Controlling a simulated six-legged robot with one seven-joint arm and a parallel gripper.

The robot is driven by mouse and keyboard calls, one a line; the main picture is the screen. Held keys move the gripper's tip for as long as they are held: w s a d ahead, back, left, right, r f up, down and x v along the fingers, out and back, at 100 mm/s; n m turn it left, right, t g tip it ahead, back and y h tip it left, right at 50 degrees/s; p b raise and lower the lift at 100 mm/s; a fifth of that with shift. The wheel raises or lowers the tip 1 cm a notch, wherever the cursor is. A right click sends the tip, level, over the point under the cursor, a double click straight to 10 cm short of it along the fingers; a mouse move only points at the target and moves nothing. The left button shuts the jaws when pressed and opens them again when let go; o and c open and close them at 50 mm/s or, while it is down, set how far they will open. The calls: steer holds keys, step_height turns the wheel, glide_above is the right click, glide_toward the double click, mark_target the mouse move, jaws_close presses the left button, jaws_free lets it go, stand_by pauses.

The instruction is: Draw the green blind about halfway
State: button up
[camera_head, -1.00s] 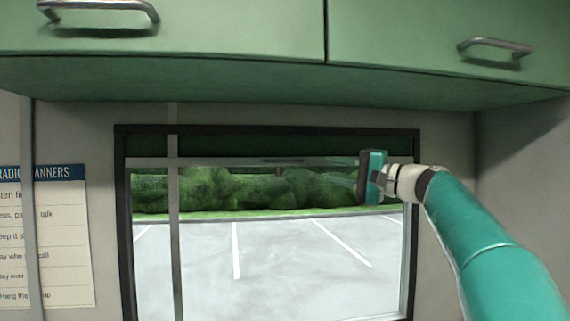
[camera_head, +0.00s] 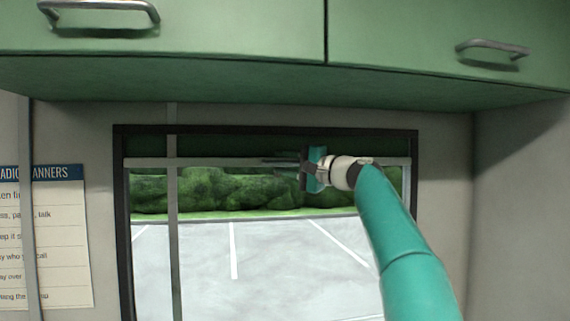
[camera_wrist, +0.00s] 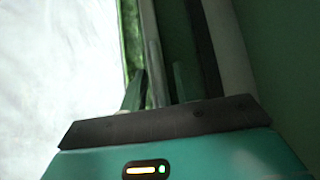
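The green blind (camera_head: 220,146) shows as a dark green strip across the top of the window, with a grey bar (camera_head: 200,162) along its lower edge. It is nearly all the way up. My gripper (camera_head: 287,161) is at the bar near the middle of the window, reaching in from the right. In the wrist view, my two fingers (camera_wrist: 156,90) stand apart, one on each side of the bar (camera_wrist: 153,55). They look open, and I cannot tell whether either touches the bar. The bar's small dark grip is largely hidden by my fingers in the head view.
Green cabinets (camera_head: 200,35) with metal handles hang close above the window. A grey vertical pole (camera_head: 173,230) stands in front of the window's left part. A radio manners poster (camera_head: 55,235) is on the left wall.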

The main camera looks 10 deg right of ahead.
steer(key=shift+c, duration=0.4)
jaws_close()
step_height(320, 180, down, 27)
steer(key=shift+r, duration=0.1)
stand_by(0.4)
steer(key=shift+o, duration=0.4)
jaws_free()
steer(key=v, duration=1.4)
